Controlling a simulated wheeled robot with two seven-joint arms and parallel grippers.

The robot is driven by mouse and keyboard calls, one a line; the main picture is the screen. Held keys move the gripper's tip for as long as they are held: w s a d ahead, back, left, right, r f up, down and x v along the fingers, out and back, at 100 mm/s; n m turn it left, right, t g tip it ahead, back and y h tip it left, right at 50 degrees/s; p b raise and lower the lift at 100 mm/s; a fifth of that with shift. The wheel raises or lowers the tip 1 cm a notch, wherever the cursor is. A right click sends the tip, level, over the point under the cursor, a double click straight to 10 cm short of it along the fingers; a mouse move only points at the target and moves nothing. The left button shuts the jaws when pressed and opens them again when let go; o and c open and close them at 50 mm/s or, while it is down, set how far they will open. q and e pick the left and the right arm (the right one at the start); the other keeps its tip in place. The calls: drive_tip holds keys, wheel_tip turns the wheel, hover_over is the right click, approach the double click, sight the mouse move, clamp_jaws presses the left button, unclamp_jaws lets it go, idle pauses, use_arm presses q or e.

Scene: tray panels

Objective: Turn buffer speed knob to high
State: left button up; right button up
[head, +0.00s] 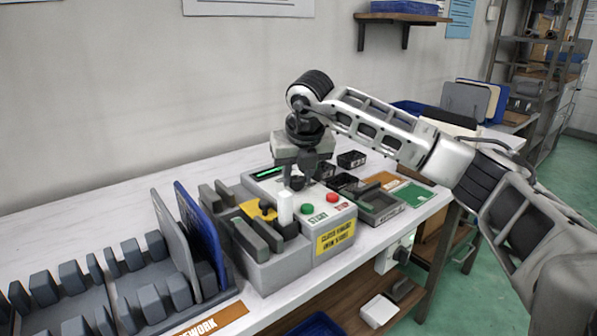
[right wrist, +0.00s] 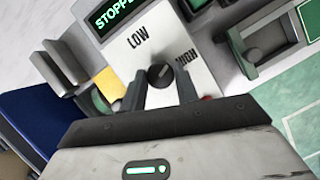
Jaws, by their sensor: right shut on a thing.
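The speed knob (right wrist: 159,75) is a small dark round knob on the light top panel of the buffer machine (right wrist: 188,47). The printed words LOW and HIGH stand on either side of it. A pale mark shows on the knob, but I cannot tell exactly where it points. My right gripper (right wrist: 161,88) is shut on the knob, one finger on each side. In the head view the right gripper (head: 300,178) reaches down onto the machine from above and hides the knob. My left gripper is not in view.
A green START button (head: 307,208) and a red button (head: 333,198) sit at the machine's front. A green-lit display (right wrist: 113,15) reads STOPPED. A white cylinder (head: 285,207) stands left of the gripper. Blue and grey panels (head: 203,235) stand in a rack at left.

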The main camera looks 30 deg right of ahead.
drive_tip(key=shift+w+a+r+m+g+h, duration=0.15)
drive_tip(key=shift+m+h, duration=0.25)
drive_tip(key=shift+m, duration=0.75)
drive_tip(key=shift+s+d+f+m+g+h, duration=0.1)
drive_tip(key=shift+m+g+h, duration=0.25)
drive_tip(key=shift+m, duration=0.8)
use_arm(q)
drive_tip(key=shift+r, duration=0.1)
use_arm(e)
drive_tip(key=o, duration=1)
drive_tip(key=shift+c, duration=0.2)
use_arm(q)
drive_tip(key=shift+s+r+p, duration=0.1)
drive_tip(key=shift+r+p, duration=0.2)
drive_tip(key=shift+p, duration=0.95)
use_arm(e)
drive_tip(key=v, duration=1.6)
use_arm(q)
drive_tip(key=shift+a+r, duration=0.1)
use_arm(e)
drive_tip(key=shift+a, duration=0.1)
